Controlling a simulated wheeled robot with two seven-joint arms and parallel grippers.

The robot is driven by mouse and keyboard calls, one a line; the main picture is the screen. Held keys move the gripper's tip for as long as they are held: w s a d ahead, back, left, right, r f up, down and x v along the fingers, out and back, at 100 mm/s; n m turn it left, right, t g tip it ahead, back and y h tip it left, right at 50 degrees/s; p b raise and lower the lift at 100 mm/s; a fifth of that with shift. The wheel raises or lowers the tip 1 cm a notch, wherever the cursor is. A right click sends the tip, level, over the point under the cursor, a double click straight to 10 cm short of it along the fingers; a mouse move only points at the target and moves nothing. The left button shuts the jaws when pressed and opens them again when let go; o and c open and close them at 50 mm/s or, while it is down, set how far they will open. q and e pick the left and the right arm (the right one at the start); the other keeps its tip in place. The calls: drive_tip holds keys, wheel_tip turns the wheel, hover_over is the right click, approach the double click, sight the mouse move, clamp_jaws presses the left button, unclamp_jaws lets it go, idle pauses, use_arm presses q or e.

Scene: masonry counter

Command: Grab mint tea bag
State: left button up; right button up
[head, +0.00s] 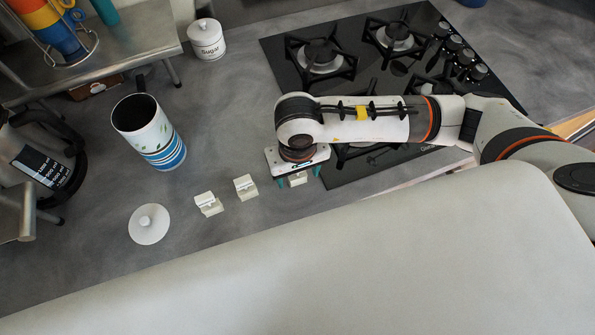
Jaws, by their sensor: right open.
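Three small white tea-bag-like packets stand in a slanted row on the grey counter: a left one (208,204), a middle one (245,187) and a right one (298,179). I cannot read any label, so I cannot tell which is mint. My right gripper (296,181) points down over the right packet. Its teal fingers are open, one to each side of that packet, and the gripper body hides its upper part. I cannot tell whether the fingers touch it. My left gripper is not in view.
A tall patterned canister (150,132) stands open left of the packets, with a round white lid (149,225) lying nearby. A sugar jar (206,39) stands at the back. A black gas hob (290,75) lies behind my right arm. A kettle (45,160) is at far left.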

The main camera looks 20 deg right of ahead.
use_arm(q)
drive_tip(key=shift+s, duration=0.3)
use_arm(e)
drive_tip(key=c, duration=1)
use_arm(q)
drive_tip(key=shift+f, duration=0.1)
use_arm(e)
drive_tip(key=shift+r, duration=0.1)
drive_tip(key=shift+c, duration=0.2)
